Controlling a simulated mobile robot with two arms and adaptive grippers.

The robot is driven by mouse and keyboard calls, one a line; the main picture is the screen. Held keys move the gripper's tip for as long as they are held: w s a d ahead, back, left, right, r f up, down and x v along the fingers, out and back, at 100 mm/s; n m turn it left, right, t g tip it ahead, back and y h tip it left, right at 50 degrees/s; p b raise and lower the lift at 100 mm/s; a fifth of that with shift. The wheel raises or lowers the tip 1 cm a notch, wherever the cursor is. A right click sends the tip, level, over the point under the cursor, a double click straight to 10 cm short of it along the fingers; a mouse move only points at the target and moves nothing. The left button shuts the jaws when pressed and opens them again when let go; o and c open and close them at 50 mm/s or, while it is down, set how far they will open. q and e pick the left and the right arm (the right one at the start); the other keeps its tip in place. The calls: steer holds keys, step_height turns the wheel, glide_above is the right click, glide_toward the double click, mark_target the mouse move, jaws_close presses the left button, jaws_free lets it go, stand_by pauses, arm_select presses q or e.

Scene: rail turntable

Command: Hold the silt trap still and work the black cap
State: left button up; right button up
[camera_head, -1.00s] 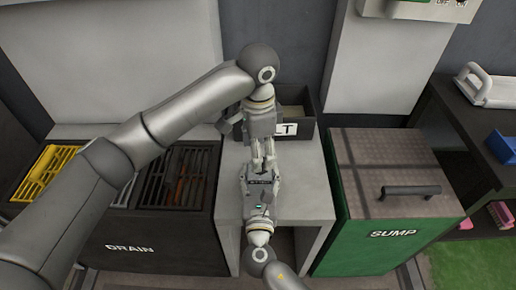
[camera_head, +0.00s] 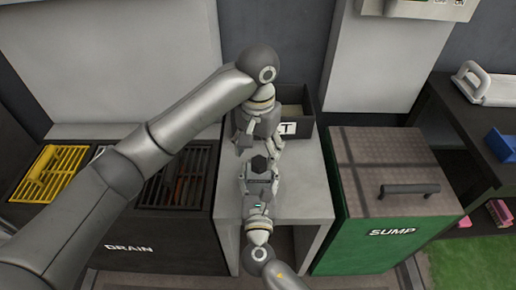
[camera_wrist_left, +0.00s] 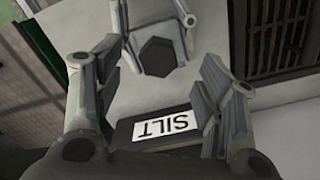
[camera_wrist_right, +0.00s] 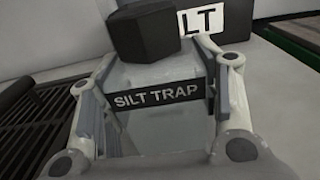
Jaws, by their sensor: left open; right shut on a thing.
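The silt trap (camera_wrist_right: 150,120) is a pale, clear-looking body with a dark "SILT TRAP" label. My right gripper (camera_wrist_right: 160,95) is shut on it, one finger on each side. The black cap (camera_wrist_right: 145,33) is a six-sided block on top of the trap. It also shows in the head view (camera_head: 259,163) and the left wrist view (camera_wrist_left: 157,55). My left gripper (camera_head: 260,147) is open and empty near the cap, its fingers spread wide and apart from it. The trap's body is mostly hidden in the head view.
The trap is over a grey stand (camera_head: 305,180). A dark bin labelled SILT (camera_wrist_left: 167,123) stands behind it. The DRAIN box (camera_head: 120,235) with grates is to the left, the green SUMP box (camera_head: 385,240) with a handle to the right.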

mark_target(258, 162)
arm_select(q)
steer(key=n, duration=0.5)
steer(key=shift+d+n, duration=0.15)
steer(key=shift+n, duration=0.25)
steer(key=shift+f, duration=0.1)
steer(key=shift+f, duration=1.9)
steer(key=c, duration=1.3)
steer(key=m, duration=0.4)
steer(key=shift+m, duration=1)
